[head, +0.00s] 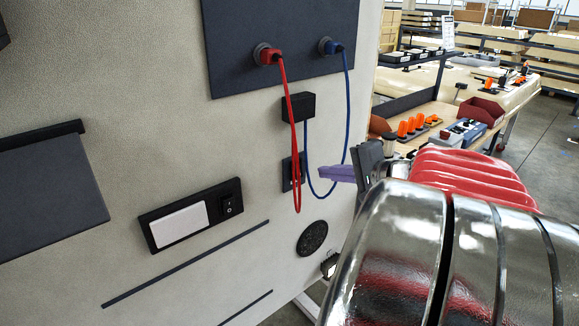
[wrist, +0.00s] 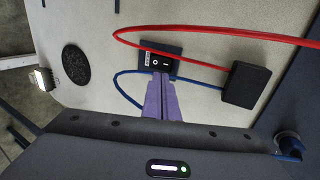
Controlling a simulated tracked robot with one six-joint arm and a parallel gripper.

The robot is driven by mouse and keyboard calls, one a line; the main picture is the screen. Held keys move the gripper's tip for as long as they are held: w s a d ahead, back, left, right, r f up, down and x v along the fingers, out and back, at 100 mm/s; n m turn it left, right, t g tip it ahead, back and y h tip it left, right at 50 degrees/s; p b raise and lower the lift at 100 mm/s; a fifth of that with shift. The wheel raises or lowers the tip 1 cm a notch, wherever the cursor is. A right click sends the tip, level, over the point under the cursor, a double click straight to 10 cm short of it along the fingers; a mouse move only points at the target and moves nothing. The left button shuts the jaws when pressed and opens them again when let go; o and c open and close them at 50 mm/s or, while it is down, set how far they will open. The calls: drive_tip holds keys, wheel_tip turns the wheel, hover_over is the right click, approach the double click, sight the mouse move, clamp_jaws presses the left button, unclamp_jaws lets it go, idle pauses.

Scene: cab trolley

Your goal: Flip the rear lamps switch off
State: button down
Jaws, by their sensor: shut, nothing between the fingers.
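A small black switch plate (wrist: 173,50) with a rocker marked O and I and a small white label shows in the wrist view; the label is too small to read. In the head view the same plate (head: 287,175) is partly behind the red cable. My gripper (wrist: 160,75) has purple fingers, shut and empty, with the tips at the plate's lower edge in the wrist view. In the head view my gripper (head: 321,172) points left toward the plate. I cannot tell whether the tips touch it. Another rocker switch (head: 228,206) sits beside a blank white plate, lower left.
A red cable (head: 290,130) and a blue cable (head: 348,110) hang from plugs in the dark panel (head: 230,40), looping close around the switch plate. A black box (head: 298,108) sticks out above it. A round black grille (head: 312,238) is below.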

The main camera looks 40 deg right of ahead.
sight(300, 174)
drive_tip(key=shift+v, duration=3)
drive_tip(key=shift+s+f, duration=0.15)
drive_tip(key=shift+f, duration=0.45)
drive_tip(key=shift+x, duration=7.1)
